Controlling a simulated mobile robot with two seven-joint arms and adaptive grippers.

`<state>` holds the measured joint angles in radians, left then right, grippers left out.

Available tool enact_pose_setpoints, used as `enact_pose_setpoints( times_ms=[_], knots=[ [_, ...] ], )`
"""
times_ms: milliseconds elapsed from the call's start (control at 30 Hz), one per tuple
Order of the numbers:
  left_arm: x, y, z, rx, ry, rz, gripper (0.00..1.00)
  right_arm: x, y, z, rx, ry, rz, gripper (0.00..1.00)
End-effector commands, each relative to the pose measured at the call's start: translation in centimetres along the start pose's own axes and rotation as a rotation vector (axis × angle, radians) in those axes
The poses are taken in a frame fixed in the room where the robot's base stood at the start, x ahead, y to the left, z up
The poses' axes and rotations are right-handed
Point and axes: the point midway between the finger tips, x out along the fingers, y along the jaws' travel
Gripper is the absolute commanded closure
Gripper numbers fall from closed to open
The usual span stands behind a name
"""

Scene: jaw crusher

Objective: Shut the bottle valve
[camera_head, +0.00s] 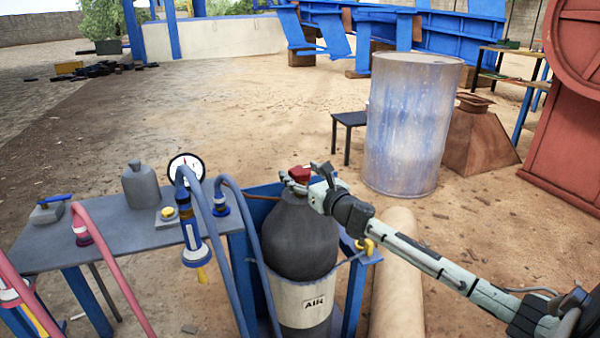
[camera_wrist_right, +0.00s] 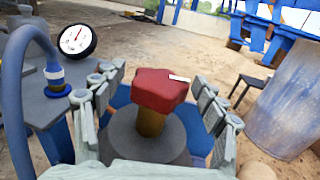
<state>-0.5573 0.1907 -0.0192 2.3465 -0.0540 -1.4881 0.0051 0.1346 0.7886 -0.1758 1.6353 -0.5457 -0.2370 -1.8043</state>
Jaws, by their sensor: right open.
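The bottle (camera_head: 298,240) is dark grey with a pale band marked "AIR", and stands upright in a blue frame. Its valve has a red knob (camera_head: 299,173) on top. In the right wrist view the red knob (camera_wrist_right: 158,90) sits on a brass stem above the grey bottle top (camera_wrist_right: 145,140). My right gripper (camera_head: 303,180) is at the bottle's top; its fingers are open on either side of the knob, with gaps showing in the wrist view (camera_wrist_right: 158,98). My left gripper is not in view.
A grey bench (camera_head: 135,232) with a pressure gauge (camera_head: 187,168), blue hoses and a pink hose stands left of the bottle. A large metal drum (camera_head: 410,125) and a small dark stool (camera_head: 349,120) stand behind to the right. Open dirt ground lies behind the bench.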

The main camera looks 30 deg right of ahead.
Motion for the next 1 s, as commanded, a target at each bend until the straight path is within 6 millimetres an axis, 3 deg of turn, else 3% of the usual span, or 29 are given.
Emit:
enact_pose_setpoints(
  times_ms=[267, 700, 1000],
  knots=[
    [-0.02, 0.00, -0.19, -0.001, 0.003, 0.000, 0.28, 0.20, 0.04, -0.04, 0.001, 0.001, 0.000, 0.28],
    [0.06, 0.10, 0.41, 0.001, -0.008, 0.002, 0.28, 0.18, 0.03, -0.03, 0.001, 0.000, 0.000, 0.79],
    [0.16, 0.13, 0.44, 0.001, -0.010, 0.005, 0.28, 0.19, 0.11, 0.07, 0.004, 0.001, -0.047, 0.79]
  ],
)
